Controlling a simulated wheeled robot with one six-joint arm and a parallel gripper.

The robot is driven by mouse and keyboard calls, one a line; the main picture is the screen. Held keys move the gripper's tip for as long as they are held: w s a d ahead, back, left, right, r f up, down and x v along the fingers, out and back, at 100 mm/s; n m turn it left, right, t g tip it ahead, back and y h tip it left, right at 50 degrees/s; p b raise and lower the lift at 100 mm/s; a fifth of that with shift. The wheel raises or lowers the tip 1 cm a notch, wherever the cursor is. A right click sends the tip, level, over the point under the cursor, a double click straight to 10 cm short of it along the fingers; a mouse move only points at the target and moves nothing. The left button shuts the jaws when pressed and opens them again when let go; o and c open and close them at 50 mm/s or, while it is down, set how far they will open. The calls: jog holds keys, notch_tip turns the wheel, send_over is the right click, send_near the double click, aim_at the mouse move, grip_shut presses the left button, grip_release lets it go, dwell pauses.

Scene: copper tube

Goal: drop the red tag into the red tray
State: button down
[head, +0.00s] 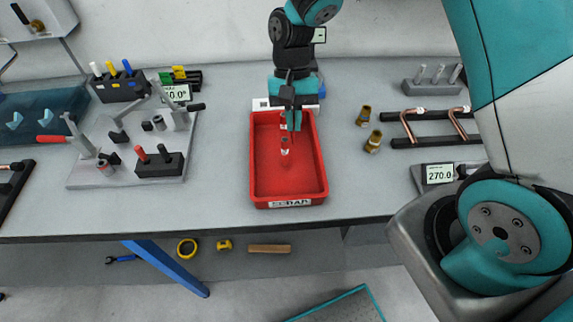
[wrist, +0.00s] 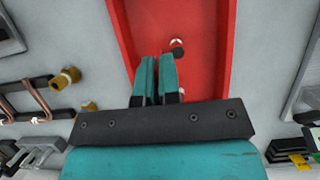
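The red tray (head: 320,170) lies on the bench with a white label on its front wall. It fills the middle of the wrist view (wrist: 222,50). My gripper (head: 293,122) is over the back half of the tray, pointing down. In the wrist view its teal fingers (wrist: 158,62) are close together with a narrow gap; I cannot tell whether a thin thing is between them. A small piece with a white band (head: 285,146) lies in the tray, dark-ended in the wrist view (wrist: 177,47). I cannot make out a separate red tag against the red tray.
Left of the tray, a grey plate (head: 85,178) carries a red-handled clamp (head: 78,138) and a black block (head: 160,165) with two pegs. Brass fittings (head: 373,142) stand to the right, before a black rack with copper tubes (head: 408,125). Bare bench lies on both sides of the tray.

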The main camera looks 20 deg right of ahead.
jog(key=shift+f, duration=0.25)
jog(key=c, duration=1.2)
grip_release()
jog(key=shift+c, duration=0.2)
jog(key=v, duration=1.7)
jog(key=shift+r, duration=0.3)
jog(key=s+a+n+t+y, duration=0.1)
jog(key=s+a+n, duration=0.1)
jog(key=s, duration=0.6)
jog(key=s+a+r+n+t+y, duration=0.1)
jog(key=s+a+n+t, duration=0.1)
jog(key=s+n, duration=0.3)
jog(key=s+a+r+n+t, duration=0.1)
jog(key=s+a+n, duration=0.1)
jog(key=s, duration=1)
jog(key=shift+a+n+y, duration=0.25)
jog(key=shift+n+y, duration=0.15)
jog(key=shift+n, duration=0.5)
